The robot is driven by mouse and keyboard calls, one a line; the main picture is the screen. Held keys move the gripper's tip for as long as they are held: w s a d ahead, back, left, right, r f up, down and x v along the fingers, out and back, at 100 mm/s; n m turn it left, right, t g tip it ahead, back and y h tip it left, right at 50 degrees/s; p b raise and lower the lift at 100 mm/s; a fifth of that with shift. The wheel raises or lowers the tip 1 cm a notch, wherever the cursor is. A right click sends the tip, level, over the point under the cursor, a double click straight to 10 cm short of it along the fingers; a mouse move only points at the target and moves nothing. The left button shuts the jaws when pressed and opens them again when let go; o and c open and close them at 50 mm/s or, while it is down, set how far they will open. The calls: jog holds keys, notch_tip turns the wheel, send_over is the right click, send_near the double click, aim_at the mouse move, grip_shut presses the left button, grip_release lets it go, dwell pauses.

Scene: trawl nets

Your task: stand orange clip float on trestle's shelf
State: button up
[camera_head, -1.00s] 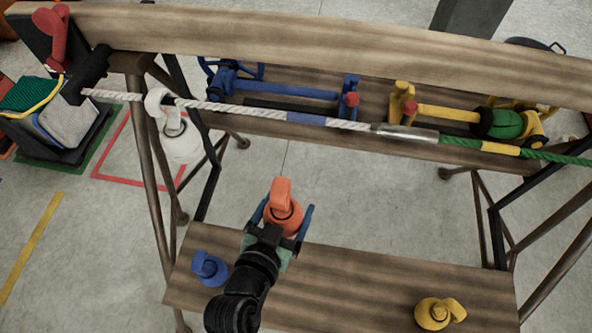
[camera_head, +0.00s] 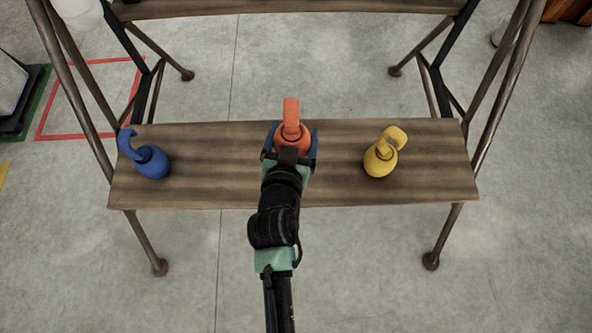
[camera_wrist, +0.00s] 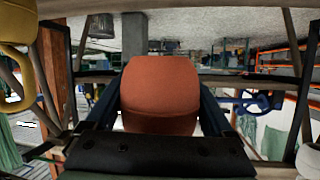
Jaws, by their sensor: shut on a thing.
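My gripper (camera_head: 291,143) is shut on the orange clip float (camera_head: 292,131), with one blue finger on each side of it. The float's clip points up and away in the head view, and it looks roughly upright. Its round body (camera_wrist: 160,88) fills the middle of the wrist view. The trestle's shelf (camera_head: 230,165) is a brown wooden plank. The float appears over the shelf's middle, toward the far edge. I cannot tell whether its base touches the wood, as my gripper hides it.
A blue clip float (camera_head: 152,161) stands near the shelf's left end. A yellow clip float (camera_head: 380,160) stands right of my gripper. Bare wood lies between each and my gripper. Metal trestle legs (camera_head: 490,95) flank the shelf, and an upper plank (camera_head: 290,8) crosses behind.

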notch_tip(320, 180, down, 6)
jog(key=shift+w+f+b, duration=0.15)
jog(key=shift+f+b, duration=0.05)
jog(key=shift+b, duration=0.95)
jog(key=shift+f+b, duration=0.85)
jog(key=shift+f, duration=0.9)
jog(key=shift+f, duration=0.2)
jog(key=o, duration=1.1)
jog(key=shift+o, duration=0.2)
jog(key=shift+r, duration=0.2)
jog(key=p+v, duration=0.1)
jog(key=v, duration=1.1)
